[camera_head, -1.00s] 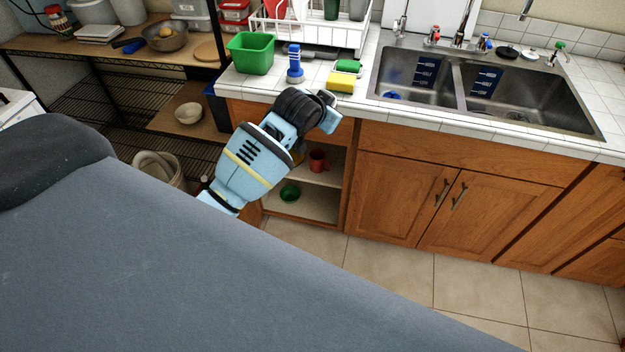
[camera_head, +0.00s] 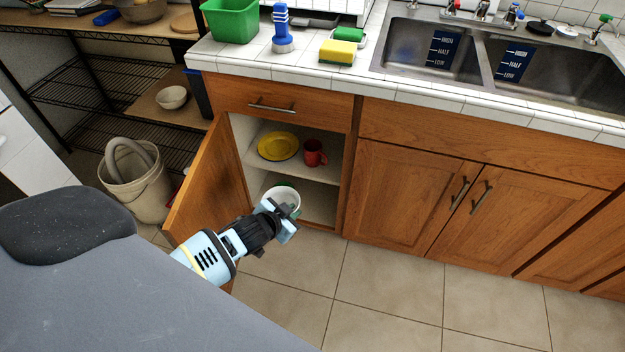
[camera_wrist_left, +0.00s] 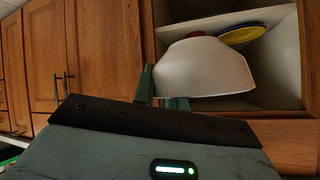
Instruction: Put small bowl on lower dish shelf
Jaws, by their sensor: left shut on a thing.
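My left gripper (camera_head: 289,212) is shut on a small white bowl (camera_head: 281,193), in front of the open cabinet in the head view. In the left wrist view the green fingers (camera_wrist_left: 162,94) grip the rim of the bowl (camera_wrist_left: 203,66), which looks tilted. The bowl overlaps the lower shelf (camera_head: 319,207) in the head view; I cannot tell how far inside it is. The upper shelf holds a yellow plate (camera_head: 278,146) and a red mug (camera_head: 315,153). The bowl and gripper hide part of the lower shelf. My right gripper is out of view.
The open cabinet door (camera_head: 207,183) stands left of the opening, close to my left arm. A drawer (camera_head: 283,98) is shut above. A beige bucket (camera_head: 137,187) and a wire rack with a beige bowl (camera_head: 172,97) are at left. Tiled floor lies clear at right.

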